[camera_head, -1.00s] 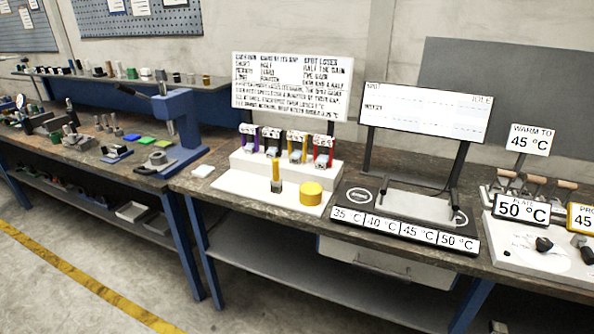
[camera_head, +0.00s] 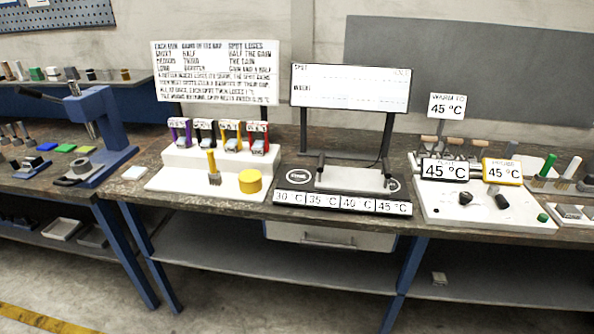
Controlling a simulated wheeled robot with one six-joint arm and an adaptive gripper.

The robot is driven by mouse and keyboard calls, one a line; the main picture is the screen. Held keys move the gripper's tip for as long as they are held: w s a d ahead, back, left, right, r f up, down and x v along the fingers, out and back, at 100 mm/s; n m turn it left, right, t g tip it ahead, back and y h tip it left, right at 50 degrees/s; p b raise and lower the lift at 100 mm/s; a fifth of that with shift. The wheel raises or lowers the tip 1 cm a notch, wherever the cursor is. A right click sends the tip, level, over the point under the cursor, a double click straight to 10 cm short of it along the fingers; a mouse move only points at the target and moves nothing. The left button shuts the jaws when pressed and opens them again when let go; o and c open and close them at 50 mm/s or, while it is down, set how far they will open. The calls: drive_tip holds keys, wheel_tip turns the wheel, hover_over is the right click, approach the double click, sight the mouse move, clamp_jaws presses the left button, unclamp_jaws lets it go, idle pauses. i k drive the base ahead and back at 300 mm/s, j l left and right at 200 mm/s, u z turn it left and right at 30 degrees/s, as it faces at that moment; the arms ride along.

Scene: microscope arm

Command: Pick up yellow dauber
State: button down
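A yellow-handled upright tool (camera_head: 212,163) with a grey lower end, which looks like the yellow dauber, stands on the front of a white stepped stand (camera_head: 170,184). A short yellow round block (camera_head: 250,181) sits just right of it. Behind them, a row of small holders with purple (camera_head: 180,130), black, yellow (camera_head: 229,133) and red (camera_head: 257,135) parts stands on the raised step. My gripper is not in view.
A text board (camera_head: 215,72) stands behind the stand. Right of it is a black-edged plate station (camera_head: 345,181) with temperature labels, then a white control panel (camera_head: 485,212). A blue press (camera_head: 97,130) stands on the left bench. Floor shows in front.

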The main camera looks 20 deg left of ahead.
sight(214, 177)
drive_tip(key=i+u, duration=0.2)
drive_tip(key=i, duration=1.15)
drive_tip(key=i+u, duration=0.1)
drive_tip(key=u, duration=1.1)
